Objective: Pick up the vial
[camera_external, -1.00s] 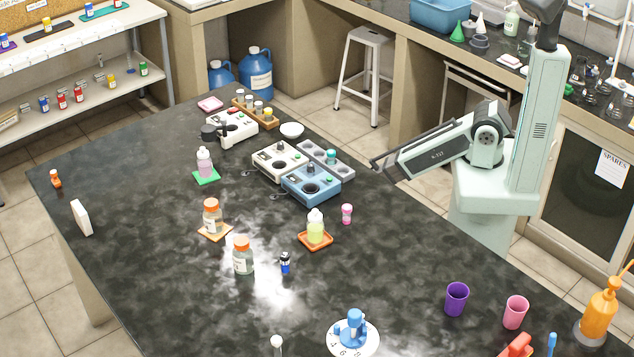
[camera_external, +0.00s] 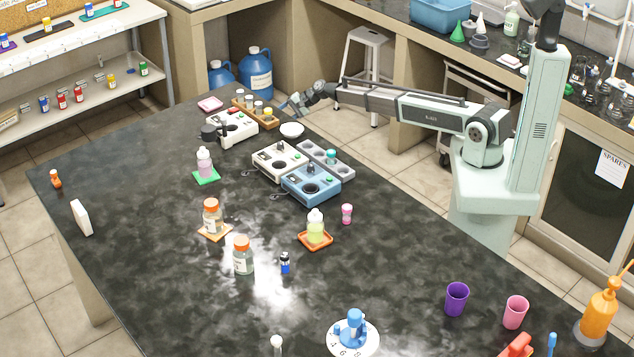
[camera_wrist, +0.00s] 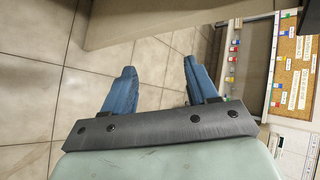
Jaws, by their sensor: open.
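Several small vials stand on the dark bench, and I cannot tell which one the task means. A dark blue vial with a white band (camera_external: 285,263) stands upright near the middle. A pink vial (camera_external: 347,214) stands to its upper right, and an orange one (camera_external: 56,179) is at the far left. Capped vials (camera_external: 258,108) sit in a wooden rack at the back. A teal-capped vial (camera_external: 331,157) is in a grey rack. My gripper (camera_external: 288,106) is open, right of the wooden rack. In the wrist view its blue fingers (camera_wrist: 158,66) are apart with nothing between them.
A white bowl (camera_external: 291,130) stands just below my gripper in the picture. White (camera_external: 278,158) and blue (camera_external: 311,184) instruments lie nearer the middle. Orange-capped jars (camera_external: 242,258) and a yellow-green bottle (camera_external: 316,228) stand forward. The bench's left part is largely clear.

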